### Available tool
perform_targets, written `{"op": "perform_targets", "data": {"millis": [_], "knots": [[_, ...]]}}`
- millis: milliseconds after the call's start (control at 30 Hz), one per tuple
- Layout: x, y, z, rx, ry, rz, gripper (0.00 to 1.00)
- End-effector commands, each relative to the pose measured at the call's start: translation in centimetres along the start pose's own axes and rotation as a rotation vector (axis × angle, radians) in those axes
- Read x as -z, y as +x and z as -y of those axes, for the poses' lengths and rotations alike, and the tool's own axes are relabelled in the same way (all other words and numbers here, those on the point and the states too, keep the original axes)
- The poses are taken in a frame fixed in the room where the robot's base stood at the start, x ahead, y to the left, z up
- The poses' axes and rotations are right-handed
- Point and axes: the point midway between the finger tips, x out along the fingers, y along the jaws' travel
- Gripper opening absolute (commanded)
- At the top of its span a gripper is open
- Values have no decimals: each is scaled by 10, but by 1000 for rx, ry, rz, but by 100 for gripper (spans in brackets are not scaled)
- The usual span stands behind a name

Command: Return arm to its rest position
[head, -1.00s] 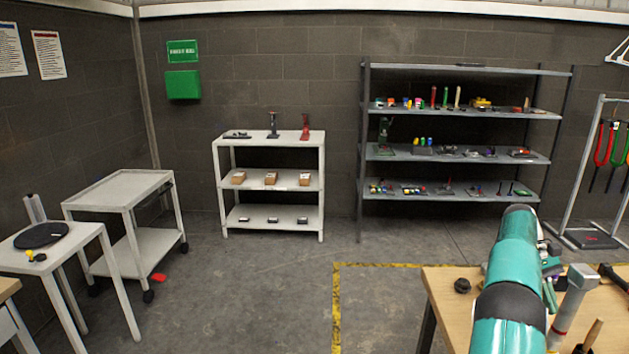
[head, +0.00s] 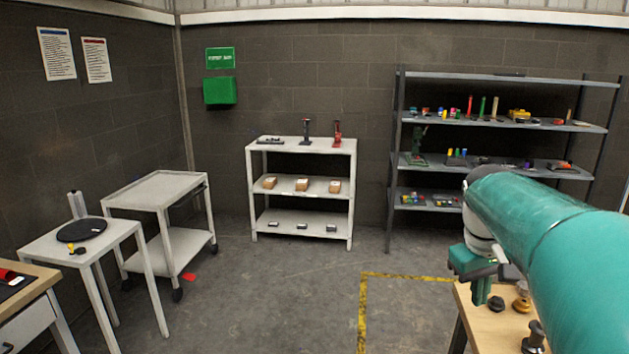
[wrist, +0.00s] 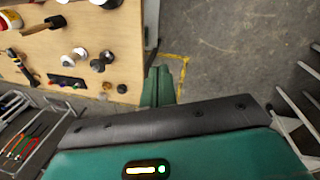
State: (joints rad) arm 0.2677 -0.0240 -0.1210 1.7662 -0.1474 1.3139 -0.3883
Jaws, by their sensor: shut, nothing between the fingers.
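My gripper (head: 480,298) hangs at the end of my teal arm at the right of the head view, fingers pointing down. It is by the left corner of the wooden workbench (head: 478,325). In the wrist view my gripper (wrist: 158,74) shows as two green fingers closed together with nothing between them. They are beside the bench edge, with floor beyond. My arm hides much of the bench and part of the shelving in the head view.
Small dark and brass fittings (head: 522,298) stand on the bench near my gripper; the wrist view also shows a hammer (wrist: 42,24). Grey shelving (head: 408,130), a white shelf unit (head: 352,150) and a white cart (head: 150,190) stand back. The middle floor is open.

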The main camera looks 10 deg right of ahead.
Motion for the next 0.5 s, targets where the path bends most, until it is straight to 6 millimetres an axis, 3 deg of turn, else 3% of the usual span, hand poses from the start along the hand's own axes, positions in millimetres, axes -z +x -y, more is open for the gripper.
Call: {"op": "perform_targets", "data": {"millis": [33, 233, 500], "knots": [[-9, -6, 19, 5, -1, -40, 0], [-42, -13, 88, 36, 13, -187, 0], [-98, -1, 169, 101, 41, -367, 0]]}}
